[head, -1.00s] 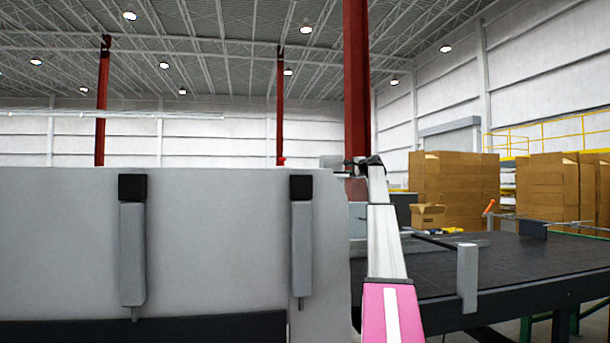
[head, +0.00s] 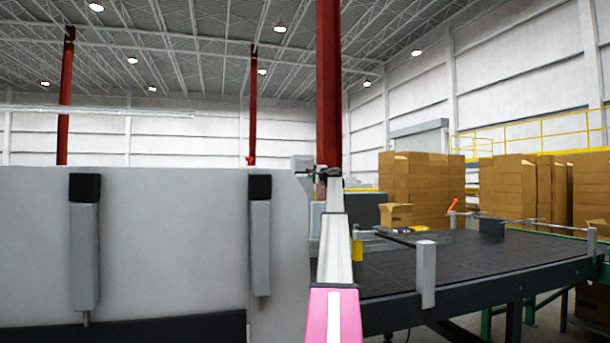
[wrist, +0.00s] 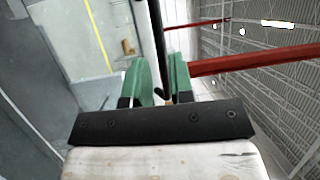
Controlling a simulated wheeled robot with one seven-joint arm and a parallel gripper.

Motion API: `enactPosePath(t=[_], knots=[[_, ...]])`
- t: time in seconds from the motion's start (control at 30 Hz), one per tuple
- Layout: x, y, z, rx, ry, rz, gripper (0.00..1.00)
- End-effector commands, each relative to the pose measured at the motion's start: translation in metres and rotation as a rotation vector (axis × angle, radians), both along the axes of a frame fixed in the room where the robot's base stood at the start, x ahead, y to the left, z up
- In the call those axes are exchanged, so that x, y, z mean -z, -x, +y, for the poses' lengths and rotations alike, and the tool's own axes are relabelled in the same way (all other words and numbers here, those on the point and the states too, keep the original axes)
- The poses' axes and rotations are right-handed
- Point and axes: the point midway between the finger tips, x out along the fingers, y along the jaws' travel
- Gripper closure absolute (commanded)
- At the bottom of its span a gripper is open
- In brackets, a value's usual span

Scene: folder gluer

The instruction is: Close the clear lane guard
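I cannot make out the clear lane guard for certain in either view. A thin pale horizontal strip (head: 100,111) shows above the grey machine housing (head: 170,235) in the head view, but I cannot tell whether it is the guard or part of the wall. My gripper (wrist: 160,82) shows two green fingers, spread apart, in the wrist view. A dark bar (wrist: 158,35) shows in the gap between them; I see no contact with it. In the head view my arm reaches forward at the housing's right end, with my gripper small and dark at its top.
Two black-capped grey posts (head: 85,240) stand on the housing's near face. A dark conveyor bed (head: 460,258) with rods and a grey upright (head: 427,275) lies to the right of my arm. Stacked cartons (head: 415,178) stand behind it. A red column (head: 328,90) rises beyond.

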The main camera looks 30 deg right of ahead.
Motion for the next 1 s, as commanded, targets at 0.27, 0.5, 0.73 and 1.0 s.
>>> enactPosePath(t=[0.27, 0.5, 0.73, 1.0], knots=[[-0.005, -0.044, 0.006, 0.0, 0.0, 0.001, 0.78], [-0.005, -0.05, 0.008, 0.001, 0.001, 0.001, 0.78], [-0.005, -0.05, 0.008, 0.001, 0.001, 0.001, 1.0], [-0.004, -0.055, 0.013, 0.0, -0.001, 0.012, 1.0]])
